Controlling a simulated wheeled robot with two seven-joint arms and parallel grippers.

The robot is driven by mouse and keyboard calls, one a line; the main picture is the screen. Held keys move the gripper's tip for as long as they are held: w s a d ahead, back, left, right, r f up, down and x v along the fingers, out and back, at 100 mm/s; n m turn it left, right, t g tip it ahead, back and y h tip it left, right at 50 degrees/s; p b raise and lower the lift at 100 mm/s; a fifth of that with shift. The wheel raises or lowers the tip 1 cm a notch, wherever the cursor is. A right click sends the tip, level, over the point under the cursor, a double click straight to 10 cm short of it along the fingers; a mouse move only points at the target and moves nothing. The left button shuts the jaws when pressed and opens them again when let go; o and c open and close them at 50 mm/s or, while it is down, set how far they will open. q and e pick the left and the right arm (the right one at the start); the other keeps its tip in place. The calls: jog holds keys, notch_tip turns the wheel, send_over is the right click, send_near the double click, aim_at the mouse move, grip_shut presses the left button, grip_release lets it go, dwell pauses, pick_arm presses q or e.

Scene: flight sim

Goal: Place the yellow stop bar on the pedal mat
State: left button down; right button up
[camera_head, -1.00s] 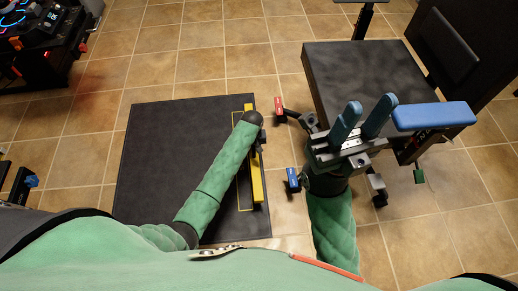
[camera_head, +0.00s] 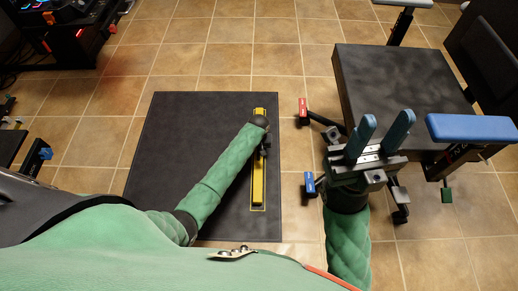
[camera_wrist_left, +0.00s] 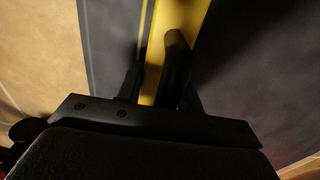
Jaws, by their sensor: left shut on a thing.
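The yellow stop bar (camera_head: 258,182) is long and narrow and lies lengthwise along the right side of the dark pedal mat (camera_head: 200,120), over a thin yellow outline there. My left gripper (camera_wrist_left: 160,80) is shut on the bar. In the head view my left forearm and wrist hide the gripper and part of the bar. In the left wrist view the yellow bar (camera_wrist_left: 178,20) runs up between the dark fingers. I cannot tell whether the bar touches the mat. My right gripper (camera_head: 380,138) is open and empty, right of the mat, with blue fingers apart.
A black seat (camera_head: 400,85) with a blue armrest (camera_head: 472,128) stands at the right. A red-tagged foot (camera_head: 303,107) and a blue-tagged foot (camera_head: 309,182) sit near the mat's right edge. A dark rig (camera_head: 75,30) stands at the upper left. Tiled floor behind the mat is clear.

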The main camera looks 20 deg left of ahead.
pick_arm(q)
jog(key=shift+f, duration=0.15)
jog(key=c, duration=1.1)
grip_release()
jog(key=shift+f, duration=0.1)
jog(key=shift+o, duration=0.9)
